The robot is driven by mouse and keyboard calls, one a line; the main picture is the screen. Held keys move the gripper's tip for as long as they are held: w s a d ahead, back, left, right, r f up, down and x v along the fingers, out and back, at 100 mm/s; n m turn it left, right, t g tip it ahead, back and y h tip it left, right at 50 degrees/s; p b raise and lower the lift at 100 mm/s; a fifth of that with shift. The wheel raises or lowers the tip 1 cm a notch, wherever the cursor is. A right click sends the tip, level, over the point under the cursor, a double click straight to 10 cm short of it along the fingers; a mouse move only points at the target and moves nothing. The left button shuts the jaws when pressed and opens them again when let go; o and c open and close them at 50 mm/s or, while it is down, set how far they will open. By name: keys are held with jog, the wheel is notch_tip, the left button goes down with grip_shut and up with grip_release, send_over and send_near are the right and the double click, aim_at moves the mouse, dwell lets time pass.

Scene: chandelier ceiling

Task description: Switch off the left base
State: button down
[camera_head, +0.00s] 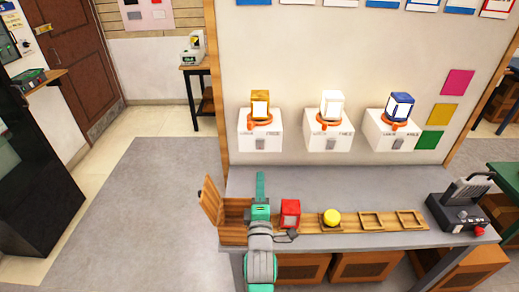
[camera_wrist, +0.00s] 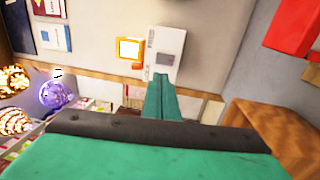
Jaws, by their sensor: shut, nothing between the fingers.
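The left base (camera_head: 247,137) is a white box on the wall panel, with a grey switch (camera_head: 261,144) on its front. An orange ring and a gold lantern (camera_head: 260,104) with a bright pale face sit on top. In the wrist view the base (camera_wrist: 172,40), its switch (camera_wrist: 164,59) and the glowing lantern (camera_wrist: 129,48) appear turned sideways. My gripper (camera_head: 260,176) is green, shut and empty, below the left base in the head view. Its fingertips (camera_wrist: 161,77) lie close to the switch in the wrist picture; I cannot tell whether they touch.
Similar bases stand at the middle (camera_head: 328,134) and right (camera_head: 392,133), with white and blue lanterns.

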aim_at(260, 142)
jog(key=w, duration=0.4)
jog(key=w+r, duration=0.1)
jog(key=w, duration=0.8)
jog(key=shift+w+r, duration=0.35)
jog(key=shift+w, duration=0.05)
